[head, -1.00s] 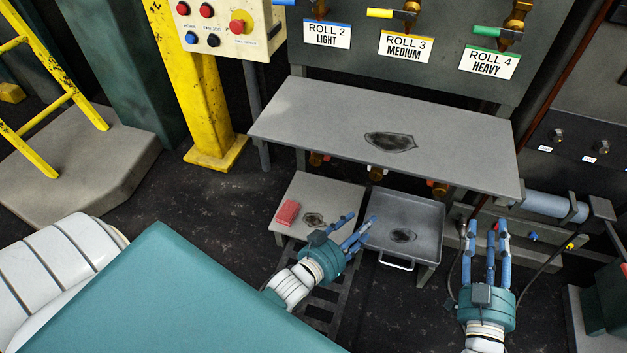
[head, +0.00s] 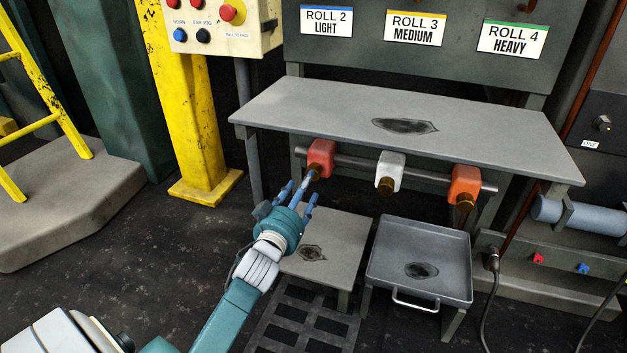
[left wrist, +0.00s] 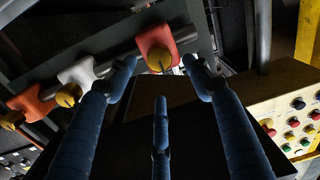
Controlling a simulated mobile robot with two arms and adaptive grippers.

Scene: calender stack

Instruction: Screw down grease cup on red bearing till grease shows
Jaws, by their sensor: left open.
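The red bearing (head: 321,155) sits on a rail under the grey shelf, at the left end of a row of three. Its brass grease cup hangs below it, mostly behind my fingertips in the head view. In the left wrist view the cup (left wrist: 159,60) shows as a round yellow end under the red bearing (left wrist: 155,38). My left gripper (head: 302,188) is open, its blue fingers pointing up at the cup. In the left wrist view two fingertips flank the cup and the third is below; contact cannot be told. No grease is discernible. My right gripper is out of view.
A white bearing (head: 390,165) and an orange bearing (head: 465,183) with brass cups share the rail. The grey shelf (head: 300,105) overhangs them. A low table (head: 345,235) and a tray (head: 455,245) stand below. A yellow post (head: 190,100) and button box (head: 225,30) are left.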

